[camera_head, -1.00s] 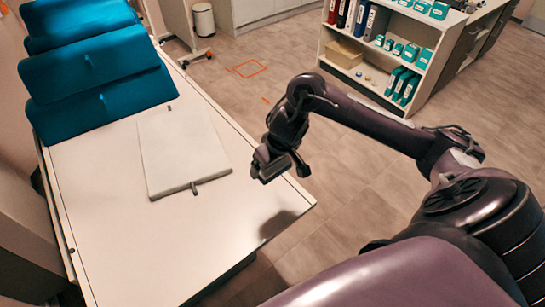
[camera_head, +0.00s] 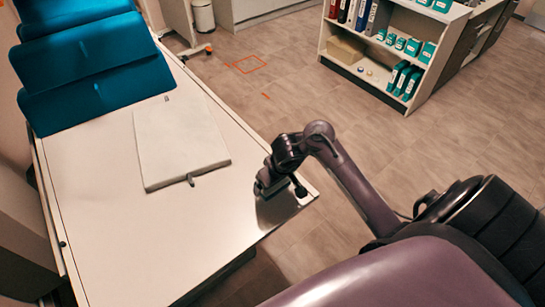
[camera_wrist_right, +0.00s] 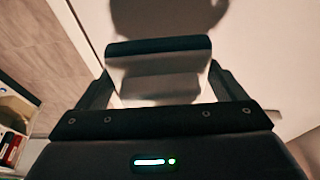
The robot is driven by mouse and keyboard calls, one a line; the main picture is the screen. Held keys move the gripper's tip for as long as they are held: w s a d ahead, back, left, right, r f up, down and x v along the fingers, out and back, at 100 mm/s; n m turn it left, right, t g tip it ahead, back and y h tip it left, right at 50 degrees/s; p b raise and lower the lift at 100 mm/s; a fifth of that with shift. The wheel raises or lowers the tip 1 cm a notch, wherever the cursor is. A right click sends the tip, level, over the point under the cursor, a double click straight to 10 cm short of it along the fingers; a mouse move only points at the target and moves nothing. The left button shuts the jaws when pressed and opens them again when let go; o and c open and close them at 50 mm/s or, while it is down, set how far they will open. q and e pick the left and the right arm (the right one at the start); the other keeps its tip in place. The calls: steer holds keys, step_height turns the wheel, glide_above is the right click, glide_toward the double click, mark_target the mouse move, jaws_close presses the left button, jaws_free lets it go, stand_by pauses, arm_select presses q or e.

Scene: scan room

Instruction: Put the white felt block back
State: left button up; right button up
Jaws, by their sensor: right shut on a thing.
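My right gripper (camera_head: 272,187) is low over the near right edge of the white table (camera_head: 170,235), its shadow dark on the tabletop. In the right wrist view the right gripper (camera_wrist_right: 160,85) is shut on a pale block with a dark strip, which looks like the white felt block (camera_wrist_right: 160,65). The block is partly hidden by the gripper body. Whether it touches the tabletop I cannot tell. My left gripper is not in view.
A flat white pad (camera_head: 180,140) with a small grey tab lies on the table, left of my gripper. Blue cushions (camera_head: 95,95) fill the table's far left end. A shelf with binders and teal boxes (camera_head: 385,50) stands beyond open floor. The table's near part is clear.

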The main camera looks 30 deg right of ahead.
mark_target(273, 188)
step_height(273, 188, down, 4)
steer(key=shift+s+r+b, duration=0.1)
steer(key=shift+r+b, duration=0.15)
steer(key=shift+b, duration=0.7)
steer(key=shift+f, duration=0.45)
steer(key=shift+f, duration=0.15)
steer(key=o, duration=0.7)
steer(key=p+v, duration=0.3)
steer(key=v, duration=0.2)
steer(key=p+v, duration=0.3)
steer(key=v, duration=0.2)
steer(key=shift+r+p, duration=0.3)
steer(key=shift+r, duration=0.15)
steer(key=shift+d+r, duration=0.1)
steer(key=shift+s+r, duration=0.15)
steer(key=shift+r, duration=0.4)
